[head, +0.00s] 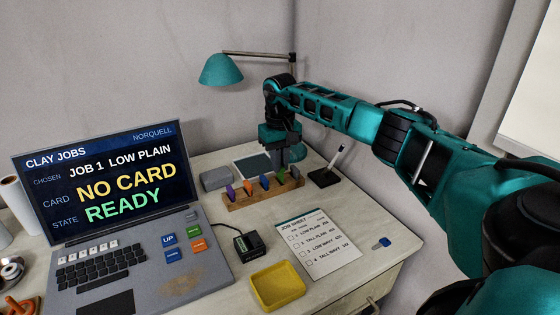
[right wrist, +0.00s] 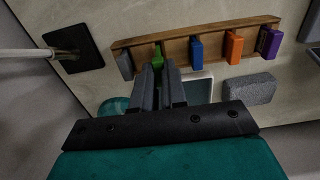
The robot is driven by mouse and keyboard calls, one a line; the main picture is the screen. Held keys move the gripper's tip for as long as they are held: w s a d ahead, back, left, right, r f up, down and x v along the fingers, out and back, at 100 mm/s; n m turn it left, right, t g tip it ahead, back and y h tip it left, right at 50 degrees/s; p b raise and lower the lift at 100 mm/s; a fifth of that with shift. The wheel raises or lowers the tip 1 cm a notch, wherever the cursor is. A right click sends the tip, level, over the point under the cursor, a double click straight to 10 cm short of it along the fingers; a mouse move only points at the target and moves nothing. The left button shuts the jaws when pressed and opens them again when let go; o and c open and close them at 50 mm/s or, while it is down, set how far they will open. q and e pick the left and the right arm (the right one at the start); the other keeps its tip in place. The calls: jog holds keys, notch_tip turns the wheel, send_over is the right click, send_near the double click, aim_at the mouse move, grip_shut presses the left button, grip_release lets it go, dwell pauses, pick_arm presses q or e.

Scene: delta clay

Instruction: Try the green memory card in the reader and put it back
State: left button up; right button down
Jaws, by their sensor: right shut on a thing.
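The green memory card (head: 281,176) is at the wooden rack (head: 262,195), near its right end in the head view. My right gripper (right wrist: 156,72) comes down from above and is shut on the green card (right wrist: 157,52), which still appears to be at its slot. Purple, orange, blue and grey cards stand in the same rack. The reader (head: 249,244) is a small dark box, cabled toward the laptop, in front of the rack. The laptop screen (head: 105,180) reads "NO CARD" and "READY". My left gripper is not in view.
A yellow tray (head: 277,286) and a job sheet (head: 317,245) lie in front. A pen stands in a black holder (head: 324,178) right of the rack. A grey block (head: 216,178) and a teal lamp (head: 222,69) are behind. A blue item (head: 381,243) lies near the right edge.

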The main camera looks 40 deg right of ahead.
jog(key=shift+f, duration=0.15)
jog(key=shift+f+b, duration=0.45)
jog(key=shift+f, duration=0.3)
jog(key=c, duration=0.8)
grip_release()
jog(key=shift+r+p, duration=2.45)
jog(key=shift+r, duration=0.65)
jog(key=shift+r+p, duration=0.4)
